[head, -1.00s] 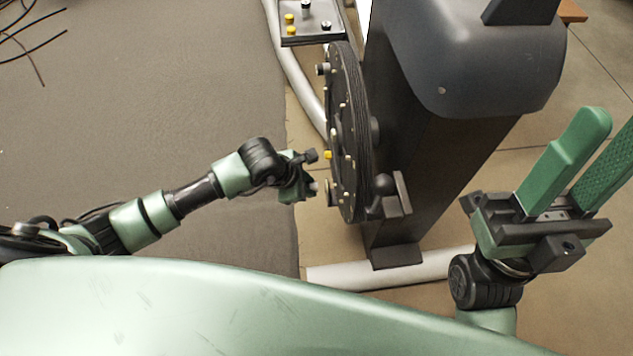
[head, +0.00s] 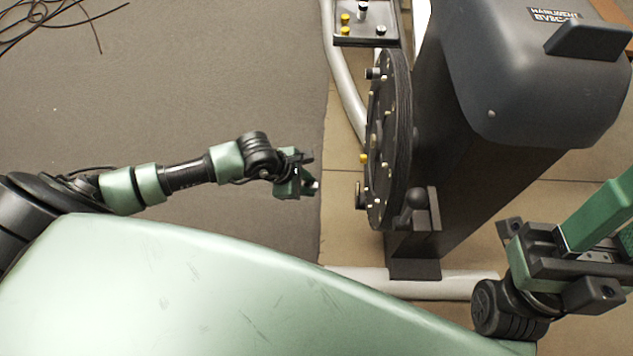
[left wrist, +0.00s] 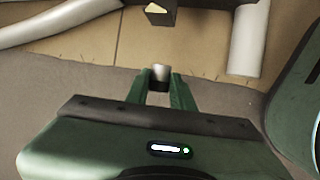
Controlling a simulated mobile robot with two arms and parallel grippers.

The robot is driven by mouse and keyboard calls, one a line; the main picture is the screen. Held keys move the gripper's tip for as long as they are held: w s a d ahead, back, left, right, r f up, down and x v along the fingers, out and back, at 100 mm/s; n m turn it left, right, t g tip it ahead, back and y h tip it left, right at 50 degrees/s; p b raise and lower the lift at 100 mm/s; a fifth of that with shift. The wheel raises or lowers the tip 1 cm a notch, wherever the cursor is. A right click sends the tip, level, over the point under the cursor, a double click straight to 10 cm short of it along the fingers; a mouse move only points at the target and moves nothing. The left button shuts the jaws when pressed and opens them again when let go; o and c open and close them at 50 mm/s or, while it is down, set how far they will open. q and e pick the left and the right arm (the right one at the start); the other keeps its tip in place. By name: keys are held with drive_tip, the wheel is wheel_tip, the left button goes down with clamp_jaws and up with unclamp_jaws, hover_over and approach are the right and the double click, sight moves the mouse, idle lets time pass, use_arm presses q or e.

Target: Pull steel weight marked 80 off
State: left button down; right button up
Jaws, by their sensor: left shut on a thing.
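My left gripper (head: 312,184) is shut on a small steel weight (left wrist: 160,73), a short silvery cylinder held between the green fingertips in the left wrist view. Its bright end also shows at the fingertips in the head view; no marking can be read. The gripper and weight are to the left of the black disc (head: 392,140), with a clear gap between. The disc stands upright with small knobs and pegs on its face. My right gripper (head: 612,225) is at the right edge, fingers apart and empty, partly cut off by the frame.
A dark machine body (head: 470,180) carries the disc. Other weights sit on the disc: a yellow one (head: 363,159) and dark ones. A tray (head: 388,42) with yellow and dark pieces is at the top. White tubing (head: 350,105) runs behind. The grey mat (head: 180,90) is mostly clear.

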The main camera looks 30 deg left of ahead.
use_arm(q)
drive_tip(key=shift+s+a, duration=0.25)
drive_tip(key=shift+a, duration=0.4)
drive_tip(key=shift+s+a, duration=0.3)
drive_tip(key=shift+a, duration=0.4)
drive_tip(key=shift+s+a, duration=0.25)
drive_tip(key=shift+a, duration=0.4)
